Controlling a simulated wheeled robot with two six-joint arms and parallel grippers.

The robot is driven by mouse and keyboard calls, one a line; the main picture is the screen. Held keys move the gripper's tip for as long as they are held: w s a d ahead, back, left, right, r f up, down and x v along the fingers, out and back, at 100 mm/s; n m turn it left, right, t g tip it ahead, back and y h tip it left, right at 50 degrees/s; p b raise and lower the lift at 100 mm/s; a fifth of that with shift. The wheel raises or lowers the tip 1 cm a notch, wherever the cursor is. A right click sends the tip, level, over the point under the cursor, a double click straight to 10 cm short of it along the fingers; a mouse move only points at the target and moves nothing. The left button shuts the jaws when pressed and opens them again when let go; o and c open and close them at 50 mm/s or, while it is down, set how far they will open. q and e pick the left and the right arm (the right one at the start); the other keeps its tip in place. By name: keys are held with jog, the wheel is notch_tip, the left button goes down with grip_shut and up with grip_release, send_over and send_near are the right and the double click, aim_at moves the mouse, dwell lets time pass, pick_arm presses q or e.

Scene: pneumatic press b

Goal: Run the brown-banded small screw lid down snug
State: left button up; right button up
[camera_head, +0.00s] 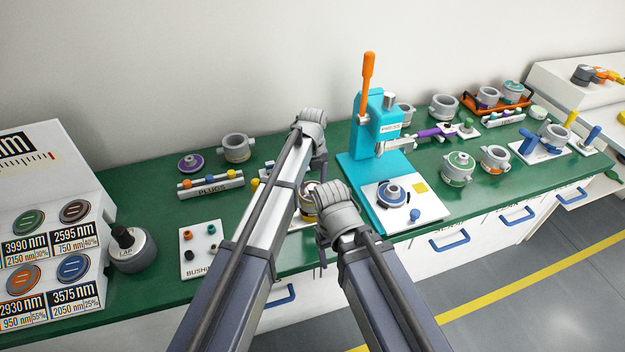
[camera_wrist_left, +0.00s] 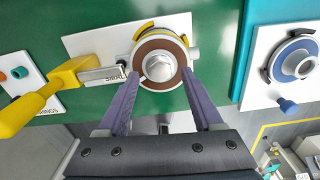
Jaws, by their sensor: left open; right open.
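The brown-banded small screw lid (camera_wrist_left: 178,56) sits on a body in the small holder, with a metal hex knob at its middle, in the left wrist view. In the head view the lid (camera_head: 308,188) is mostly hidden behind my arms. My left gripper (camera_wrist_left: 161,76) is open, with one finger on each side of the lid; I cannot tell whether they touch it. In the head view my left gripper (camera_head: 319,176) hangs over the holder. My right gripper (camera_head: 321,262) is open, nearer the bench's front edge, partly hidden by its wrist.
A yellow-handled clamp (camera_wrist_left: 50,92) reaches the holder from the left. The teal press (camera_head: 372,130) stands to the right, with a blue-ringed part (camera_head: 391,194) on its white plate. A bushing board (camera_head: 201,250) lies left. Several grey housings stand on the right of the bench.

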aim_at(312, 187)
pick_arm(q)
notch_tip(312, 187, up, 6)
jog(key=p, duration=0.5)
jog(key=shift+r+p, duration=0.25)
jog(key=shift+p, duration=0.1)
jog(key=shift+f, duration=0.1)
jog(key=s+a+n, duration=0.9)
jog(key=s+n, duration=0.2)
jog(key=n, duration=0.6)
jog(key=s+a+n, duration=0.8)
jog(key=s+n, duration=0.2)
jog(key=n, duration=0.6)
jog(key=s+d+f+m+y+b, duration=0.1)
jog(key=s+d, duration=0.4)
jog(key=d, duration=0.6)
jog(key=m+b, duration=0.1)
jog(key=m, duration=0.1)
jog(key=shift+s+f+m, duration=0.25)
jog(key=shift+f+m, duration=0.05)
